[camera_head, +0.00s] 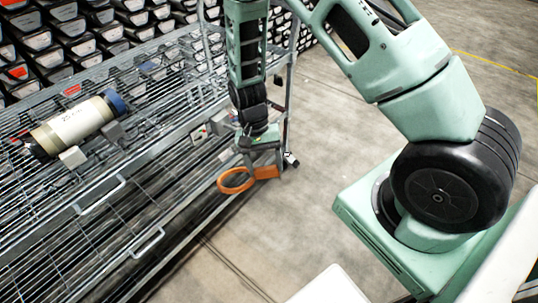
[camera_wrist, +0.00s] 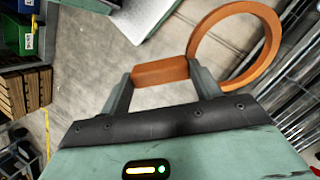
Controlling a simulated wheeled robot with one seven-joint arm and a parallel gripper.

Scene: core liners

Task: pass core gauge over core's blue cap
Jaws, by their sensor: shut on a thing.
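The core gauge is an orange ring with a block-shaped handle; its ring (camera_head: 235,181) shows in the head view and also in the wrist view (camera_wrist: 271,40). My gripper (camera_head: 262,172) is shut on the gauge's handle, seen between both fingers in the wrist view (camera_wrist: 162,73). The ring sticks out to one side of the fingers, empty. The core (camera_head: 75,124) is a pale cylinder with a label, lying on the wire rack at left. Its blue cap (camera_head: 115,101) is at its upper right end; the other end is dark. The gauge is apart from the core, to its right and beyond the rack's front edge.
The core rests on grey supports (camera_head: 73,157) on the wire rack (camera_head: 150,190), which has handles along its front. A rack post (camera_head: 290,85) stands close behind my gripper. Shelves of core trays (camera_head: 60,45) fill the back. Open concrete floor lies to the right.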

